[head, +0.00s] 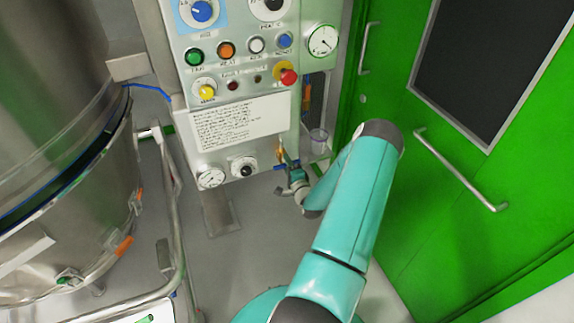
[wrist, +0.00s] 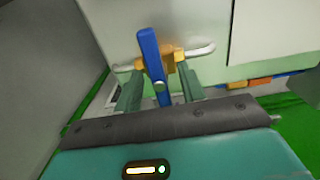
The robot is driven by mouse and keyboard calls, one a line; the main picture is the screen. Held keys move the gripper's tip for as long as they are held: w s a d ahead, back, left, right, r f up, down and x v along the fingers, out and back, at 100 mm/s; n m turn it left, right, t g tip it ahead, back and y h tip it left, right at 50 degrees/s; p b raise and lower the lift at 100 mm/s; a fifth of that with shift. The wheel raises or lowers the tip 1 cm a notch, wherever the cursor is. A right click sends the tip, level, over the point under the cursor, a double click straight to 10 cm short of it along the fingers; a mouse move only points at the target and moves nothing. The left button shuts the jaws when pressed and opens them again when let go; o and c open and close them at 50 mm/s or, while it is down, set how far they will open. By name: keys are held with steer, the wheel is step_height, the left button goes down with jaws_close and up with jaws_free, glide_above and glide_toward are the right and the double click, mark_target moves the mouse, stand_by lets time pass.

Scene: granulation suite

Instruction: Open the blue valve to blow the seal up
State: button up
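The blue valve lever (wrist: 152,56) stands nearly upright in the wrist view, tilted slightly, in front of a brass valve body (wrist: 178,64) on a silver pipe. My gripper (wrist: 160,88) is open, its two fingers on either side of the lever with gaps visible. Whether either finger touches the lever cannot be told. In the head view my gripper (head: 293,184) is small and partly hidden by my arm, at the lower right corner of the control panel, by the valve (head: 281,166).
The control panel (head: 240,125) carries knobs, buttons and gauges, with a red-topped button (head: 288,77) on its right side. A large steel vessel (head: 60,130) and a metal rail frame (head: 172,215) stand left. A green door (head: 450,150) with a handle closes off the right.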

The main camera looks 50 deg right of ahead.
steer(key=shift+w, duration=0.15)
jaws_close()
